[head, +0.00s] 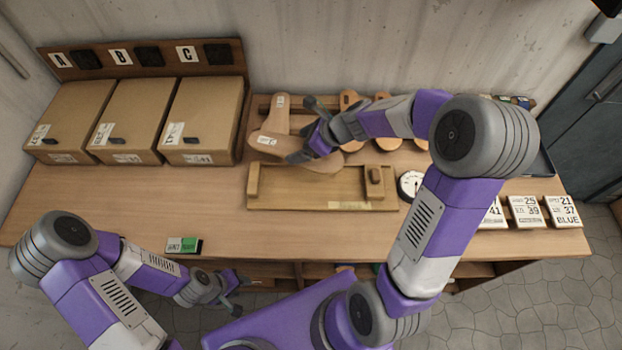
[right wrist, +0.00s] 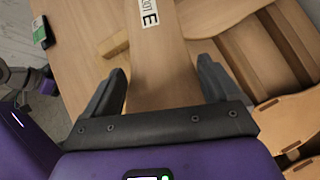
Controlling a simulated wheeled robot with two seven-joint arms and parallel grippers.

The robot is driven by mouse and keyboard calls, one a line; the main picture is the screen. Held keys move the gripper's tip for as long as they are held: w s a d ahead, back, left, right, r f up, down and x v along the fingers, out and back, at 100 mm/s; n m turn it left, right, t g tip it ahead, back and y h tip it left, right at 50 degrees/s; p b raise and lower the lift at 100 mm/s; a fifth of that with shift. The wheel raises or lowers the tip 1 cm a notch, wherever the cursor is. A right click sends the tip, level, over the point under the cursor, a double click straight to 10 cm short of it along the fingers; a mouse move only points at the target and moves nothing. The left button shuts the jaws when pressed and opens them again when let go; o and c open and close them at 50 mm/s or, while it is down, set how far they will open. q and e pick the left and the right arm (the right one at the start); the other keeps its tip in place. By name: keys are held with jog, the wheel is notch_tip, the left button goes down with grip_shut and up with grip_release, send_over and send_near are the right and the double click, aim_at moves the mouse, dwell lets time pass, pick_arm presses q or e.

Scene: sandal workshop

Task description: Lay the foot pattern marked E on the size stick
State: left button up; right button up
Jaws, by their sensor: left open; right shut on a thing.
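The foot pattern marked E (right wrist: 155,60) is a flat tan wooden sole with a white label. It lies between the fingers of my right gripper (right wrist: 162,85), which is shut on it. In the head view my right gripper (head: 307,135) is behind the size stick (head: 300,201), a wooden board with a raised end at left and a small block at right. The held pattern (head: 268,149) is just behind the size stick's left part; whether they touch is unclear. My left gripper (head: 232,291) is open and empty, in front of the table.
Other patterns (head: 390,140) stand at a rack behind, partly hidden by my right arm. Three cardboard boxes (head: 205,115) stand at left. A round dial (head: 411,184) and number cards (head: 527,211) are at right. A green-and-white card (head: 184,245) lies at the front edge.

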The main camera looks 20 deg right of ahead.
jog(key=s+d+n, duration=0.1)
jog(key=s+n+g+y, duration=0.1)
jog(key=s, duration=0.1)
jog(key=s+d+n+g+p, duration=0.1)
jog(key=shift+s+d+r+y, duration=0.2)
jog(key=shift+d+r+y, duration=0.1)
jog(key=shift+r+y, duration=0.1)
jog(key=shift+n, duration=0.3)
jog(key=f+b, duration=0.1)
jog(key=f, duration=0.8)
jog(key=shift+s+f+b, duration=0.15)
jog(key=shift+s+b, duration=0.05)
jog(key=shift+b, duration=0.2)
jog(key=shift+w+f, duration=0.1)
jog(key=shift+f, duration=0.3)
jog(key=shift+r, duration=0.1)
